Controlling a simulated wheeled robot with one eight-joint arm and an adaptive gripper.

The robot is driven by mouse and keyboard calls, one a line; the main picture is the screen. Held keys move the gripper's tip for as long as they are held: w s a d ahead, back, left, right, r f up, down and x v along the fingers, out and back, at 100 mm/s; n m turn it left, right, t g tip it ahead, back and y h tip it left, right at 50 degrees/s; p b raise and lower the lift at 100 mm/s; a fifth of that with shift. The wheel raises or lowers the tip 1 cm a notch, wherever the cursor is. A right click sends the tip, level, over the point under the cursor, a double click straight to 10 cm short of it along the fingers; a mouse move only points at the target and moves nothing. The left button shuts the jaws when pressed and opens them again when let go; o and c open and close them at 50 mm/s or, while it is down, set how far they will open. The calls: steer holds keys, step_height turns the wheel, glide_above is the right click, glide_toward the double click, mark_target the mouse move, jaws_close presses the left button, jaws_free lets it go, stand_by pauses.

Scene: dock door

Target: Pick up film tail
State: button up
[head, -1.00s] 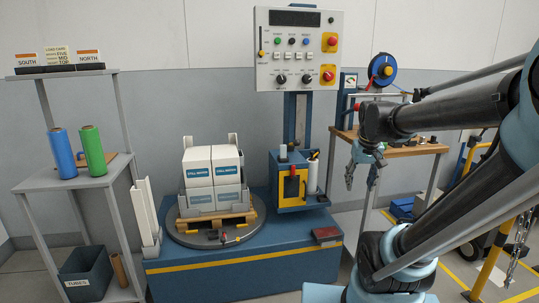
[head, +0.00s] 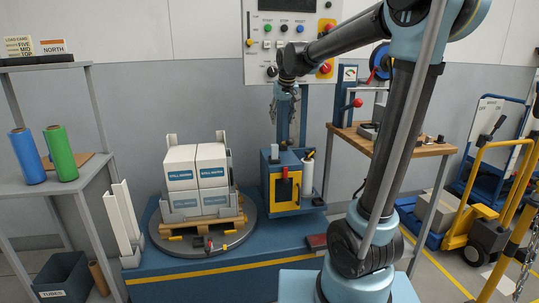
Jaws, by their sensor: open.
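A white film roll (head: 307,178) stands upright at the right side of the blue film carriage (head: 284,200) with its yellow-framed door. I cannot make out a loose film tail on it; the film edge is too small to tell. My gripper (head: 286,125) points down, open and empty, in front of the mast above the carriage. It is above the roll in the picture and looks apart from it. A stack of white boxes (head: 197,175) sits on a pallet (head: 202,220) on the round grey turntable (head: 250,226), to the left of the carriage.
The control panel (head: 260,50) is behind my arm. A wooden bench (head: 425,147) stands to the right, and yellow trolleys beyond it. A shelf (head: 88,172) with blue and green rolls is at the left. A small dark red block (head: 316,241) lies on the base.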

mark_target(275, 145)
steer(key=x, duration=0.8)
steer(key=a+x, duration=0.1)
steer(key=x, duration=0.3)
steer(key=shift+a+x, duration=0.2)
steer(key=shift+x, duration=2.45)
steer(key=shift+s, duration=0.15)
steer(key=shift+c, duration=0.2)
steer(key=c, duration=0.9)
